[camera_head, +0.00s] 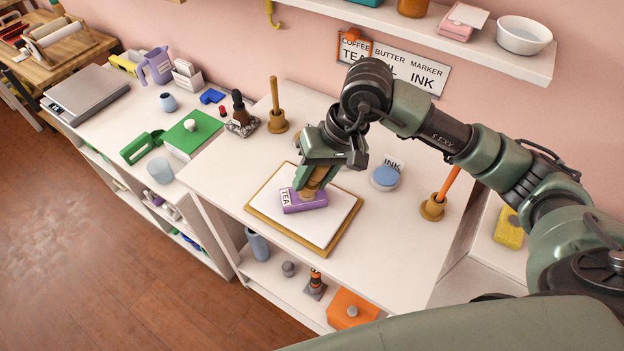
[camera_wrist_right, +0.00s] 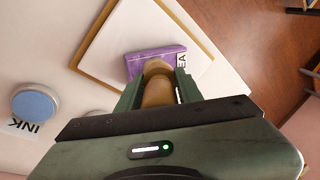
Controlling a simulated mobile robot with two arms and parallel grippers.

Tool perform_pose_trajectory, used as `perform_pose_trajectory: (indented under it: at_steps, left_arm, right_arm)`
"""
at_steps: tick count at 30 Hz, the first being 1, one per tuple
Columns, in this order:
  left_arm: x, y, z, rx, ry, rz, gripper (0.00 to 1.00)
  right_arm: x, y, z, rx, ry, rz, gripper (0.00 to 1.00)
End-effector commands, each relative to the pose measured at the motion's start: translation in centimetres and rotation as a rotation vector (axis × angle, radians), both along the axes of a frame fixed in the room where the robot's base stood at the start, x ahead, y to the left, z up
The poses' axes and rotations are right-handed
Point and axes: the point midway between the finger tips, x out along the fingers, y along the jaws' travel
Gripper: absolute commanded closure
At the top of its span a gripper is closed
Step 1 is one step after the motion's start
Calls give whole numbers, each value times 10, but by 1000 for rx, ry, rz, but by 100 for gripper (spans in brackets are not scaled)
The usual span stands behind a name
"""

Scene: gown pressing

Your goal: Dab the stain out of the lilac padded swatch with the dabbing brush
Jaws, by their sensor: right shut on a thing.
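The lilac padded swatch (camera_head: 306,204), with a white TEA label, lies on a white pressing board (camera_head: 318,227) with a wooden border. It also shows in the wrist view (camera_wrist_right: 147,59). My right gripper (camera_head: 312,186) is shut on a tan wooden brush (camera_wrist_right: 157,86), held over the swatch. The brush's lower end is at the swatch's top; I cannot tell whether it presses on it. Any stain is hidden or too small to make out. My left gripper is out of view.
A round blue pad (camera_head: 386,177) with an INK label stands right of the board. A wooden-handled tool (camera_head: 275,98) and an orange-handled tool (camera_head: 447,187) stand in tan holders. A wall shelf (camera_head: 480,58) hangs behind. The table's front right is clear.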

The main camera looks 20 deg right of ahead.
Motion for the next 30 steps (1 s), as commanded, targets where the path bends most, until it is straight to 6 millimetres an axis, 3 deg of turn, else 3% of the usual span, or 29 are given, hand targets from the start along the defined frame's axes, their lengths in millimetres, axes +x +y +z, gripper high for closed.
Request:
perform_pose_trajectory:
  at_steps: [14, 30]
  left_arm:
    - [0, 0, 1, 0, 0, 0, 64]
    - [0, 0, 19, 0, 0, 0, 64]
  right_arm:
    - [0, 0, 5, 0, -1, 0, 100]
    - [1, 0, 59, 0, -3, 0, 100]
